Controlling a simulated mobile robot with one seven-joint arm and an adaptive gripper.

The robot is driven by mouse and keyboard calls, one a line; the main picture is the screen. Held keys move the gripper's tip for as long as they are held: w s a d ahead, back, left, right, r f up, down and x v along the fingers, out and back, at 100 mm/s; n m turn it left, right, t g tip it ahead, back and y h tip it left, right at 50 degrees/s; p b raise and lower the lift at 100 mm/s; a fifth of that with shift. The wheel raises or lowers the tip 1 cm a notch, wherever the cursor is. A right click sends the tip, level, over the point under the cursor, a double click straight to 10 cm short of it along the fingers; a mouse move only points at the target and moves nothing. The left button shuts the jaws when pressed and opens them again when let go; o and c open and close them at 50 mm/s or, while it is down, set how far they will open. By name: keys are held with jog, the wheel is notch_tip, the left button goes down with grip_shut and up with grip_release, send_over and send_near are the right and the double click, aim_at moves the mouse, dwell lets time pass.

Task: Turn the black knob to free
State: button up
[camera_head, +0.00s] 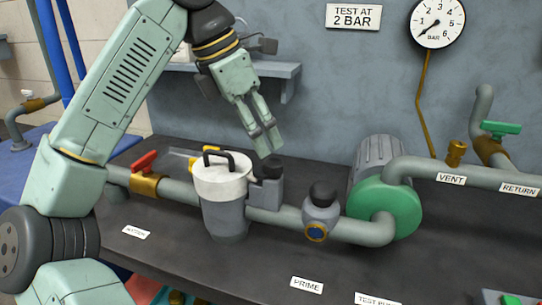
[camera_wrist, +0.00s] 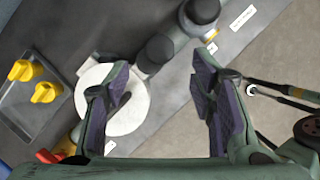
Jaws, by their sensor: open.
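Two black knobs show on the pipe line. One black knob (camera_head: 270,166) tops a grey box beside the white-lidded strainer (camera_head: 222,180). The other black knob (camera_head: 322,193) tops a grey fitting with a blue-centred round face, above the "PRIME" label. I cannot tell which knob the task means. My gripper (camera_head: 266,141) is open and empty, above and apart from the first knob. In the wrist view, the first knob (camera_wrist: 157,48) shows between the fingers of my gripper (camera_wrist: 163,62), and the second knob (camera_wrist: 203,11) lies at the top edge. No "free" mark is legible.
A green pump (camera_head: 384,212) with a finned grey motor stands right. A red-handled valve (camera_head: 146,164) sits left. A tray with yellow knobs (camera_wrist: 46,92) lies beside the strainer. A wall shelf (camera_head: 275,70) is behind my gripper. The front bench strip is mostly clear.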

aim_at(273, 162)
jog(key=x, duration=0.6)
jog(key=shift+d+f, duration=0.15)
jog(key=c, duration=1.1)
jog(key=shift+c, duration=0.2)
